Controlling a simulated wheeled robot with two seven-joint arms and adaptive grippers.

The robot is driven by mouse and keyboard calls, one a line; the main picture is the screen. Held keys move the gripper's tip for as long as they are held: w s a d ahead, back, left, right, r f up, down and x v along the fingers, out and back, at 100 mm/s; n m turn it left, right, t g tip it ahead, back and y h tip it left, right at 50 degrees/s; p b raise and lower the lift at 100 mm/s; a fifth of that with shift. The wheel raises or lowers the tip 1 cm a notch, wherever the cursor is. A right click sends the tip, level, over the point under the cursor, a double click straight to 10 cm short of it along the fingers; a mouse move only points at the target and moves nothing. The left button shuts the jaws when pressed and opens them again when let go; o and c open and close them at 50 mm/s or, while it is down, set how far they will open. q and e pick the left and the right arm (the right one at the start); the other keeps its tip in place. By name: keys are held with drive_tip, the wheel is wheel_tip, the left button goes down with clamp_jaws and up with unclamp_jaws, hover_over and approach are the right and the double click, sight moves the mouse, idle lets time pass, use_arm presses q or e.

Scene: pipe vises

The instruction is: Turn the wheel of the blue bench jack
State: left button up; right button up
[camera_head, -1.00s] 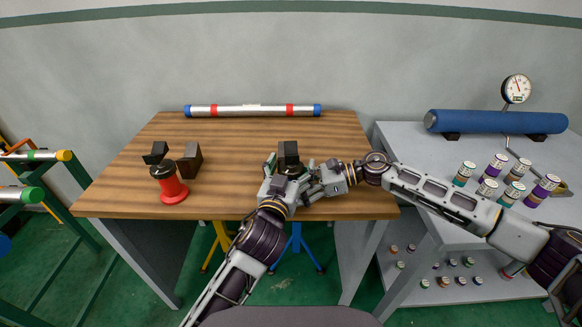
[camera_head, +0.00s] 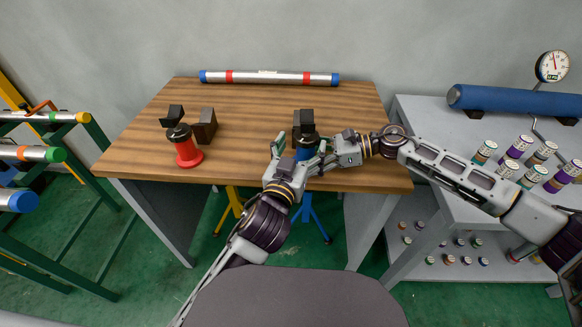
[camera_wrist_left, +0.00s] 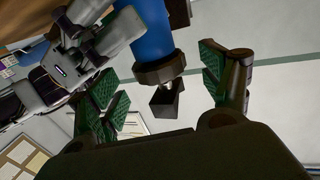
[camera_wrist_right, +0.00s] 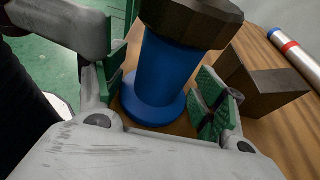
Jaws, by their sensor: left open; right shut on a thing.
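The blue bench jack (camera_head: 304,153) stands upright at the table's front edge, partly hidden by my grippers. It has a dark wheel (camera_head: 307,140) and a dark V-shaped head. In the right wrist view, the blue body (camera_wrist_right: 165,80) stands between the fingers of my right gripper (camera_wrist_right: 165,90), which is shut on it below the dark wheel (camera_wrist_right: 195,20). My left gripper (camera_head: 297,160) is open in front of the jack. In the left wrist view, the wheel (camera_wrist_left: 160,70) and V head (camera_wrist_left: 168,100) show between the spread fingers of the left gripper (camera_wrist_left: 165,90), apart from both.
A red jack (camera_head: 188,152) and a dark block (camera_head: 205,127) stand at the left of the table (camera_head: 250,110). A silver pipe (camera_head: 270,78) lies at the back. Another dark block (camera_wrist_right: 265,85) is close behind the blue jack. The table between the jacks is clear.

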use_arm(q)
drive_tip(key=v, duration=0.7)
idle(0.5)
idle(0.5)
